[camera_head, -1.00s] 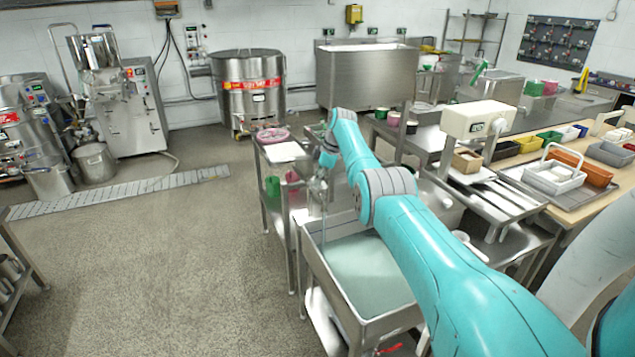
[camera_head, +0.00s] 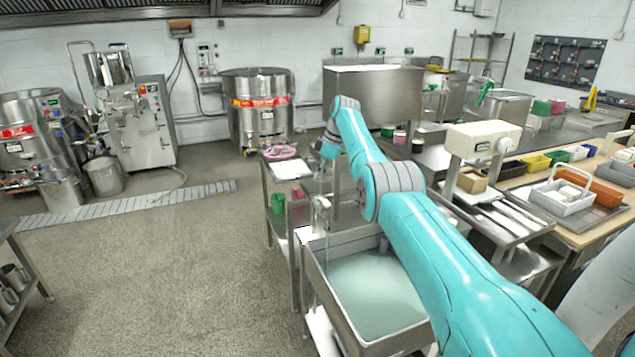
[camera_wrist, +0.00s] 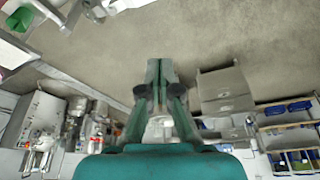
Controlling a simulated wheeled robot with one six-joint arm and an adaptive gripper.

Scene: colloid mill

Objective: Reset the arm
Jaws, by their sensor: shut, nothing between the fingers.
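My teal arm reaches out over the steel sink (camera_head: 318,285), which holds pale greenish water. Its wrist end is near the sink's far side in the head view, where my gripper's fingers cannot be made out. In the wrist view my gripper (camera_wrist: 161,68) shows with its dark green fingers together and nothing between them. The floor and furniture appear beyond the fingers, and nothing touches them.
A steel shelf unit with a pink bowl (camera_head: 281,152) stands just beyond the sink. A scale-like white device (camera_head: 482,140) and a bench with coloured bins (camera_head: 537,162) are on the right. Open floor (camera_head: 170,260) lies to the left.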

